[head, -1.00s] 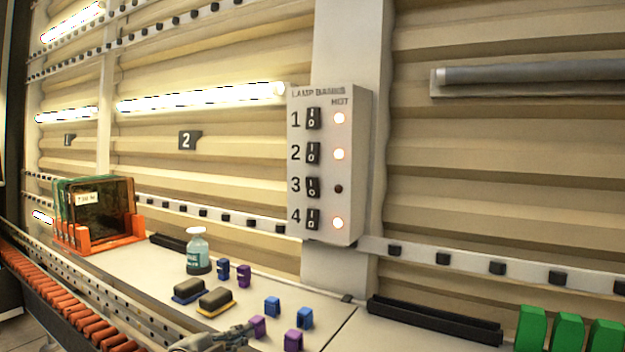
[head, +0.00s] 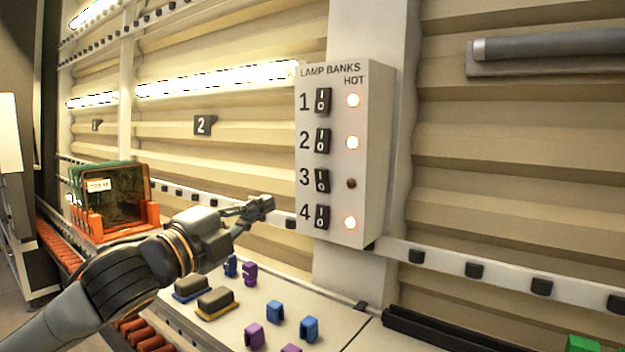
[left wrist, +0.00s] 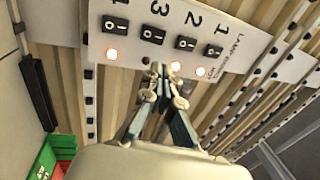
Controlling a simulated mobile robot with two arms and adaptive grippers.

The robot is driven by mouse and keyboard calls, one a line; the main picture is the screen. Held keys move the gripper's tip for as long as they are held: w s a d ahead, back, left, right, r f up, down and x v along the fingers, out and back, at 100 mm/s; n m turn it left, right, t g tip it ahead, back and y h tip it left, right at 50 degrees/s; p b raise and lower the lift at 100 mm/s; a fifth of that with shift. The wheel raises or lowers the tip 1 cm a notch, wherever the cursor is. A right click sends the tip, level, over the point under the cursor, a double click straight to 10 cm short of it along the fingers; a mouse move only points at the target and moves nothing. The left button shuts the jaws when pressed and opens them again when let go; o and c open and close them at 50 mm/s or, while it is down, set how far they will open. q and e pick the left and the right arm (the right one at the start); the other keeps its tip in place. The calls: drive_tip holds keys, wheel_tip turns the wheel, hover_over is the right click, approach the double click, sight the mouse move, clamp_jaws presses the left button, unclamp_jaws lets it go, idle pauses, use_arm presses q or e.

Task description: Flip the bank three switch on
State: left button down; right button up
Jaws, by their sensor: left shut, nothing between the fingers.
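The white lamp banks panel (head: 333,225) holds four numbered rocker switches with a lamp beside each. The bank three switch (head: 322,180) is black, and its lamp (head: 351,184) is dark. The other lamps glow. In the left wrist view the bank three switch (left wrist: 152,34) lies just above the fingertips in the picture, uncovered. My left gripper (head: 266,203) is shut and empty, to the left of the panel at about the height of switches 3 and 4. Its fingertips (left wrist: 157,68) show together in the left wrist view, near the dark lamp. My right gripper is not in view.
The bank four switch (head: 322,217) is just below and the bank two switch (head: 322,140) just above. A bench below carries blue and purple clips (head: 276,312), two sponge-like blocks (head: 215,301) and an orange rack (head: 153,213). A rail (head: 440,258) runs along the wall.

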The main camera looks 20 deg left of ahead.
sight(320, 173)
use_arm(q)
drive_tip(key=p+x, duration=0.6)
drive_tip(key=x, duration=0.7)
drive_tip(key=shift+w+r, duration=0.1)
drive_tip(key=shift+w, duration=0.05)
drive_tip(key=shift+w+d, duration=0.2)
drive_tip(key=shift+w, duration=0.25)
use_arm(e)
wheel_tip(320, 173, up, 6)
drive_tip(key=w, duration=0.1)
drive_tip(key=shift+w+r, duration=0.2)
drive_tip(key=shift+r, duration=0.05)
use_arm(q)
drive_tip(key=shift+p, duration=0.3)
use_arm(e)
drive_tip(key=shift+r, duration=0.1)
use_arm(q)
drive_tip(key=shift+w+r+p, duration=0.15)
drive_tip(key=shift+r+p, duration=0.05)
drive_tip(key=shift+p, duration=0.15)
drive_tip(key=shift+f, duration=0.1)
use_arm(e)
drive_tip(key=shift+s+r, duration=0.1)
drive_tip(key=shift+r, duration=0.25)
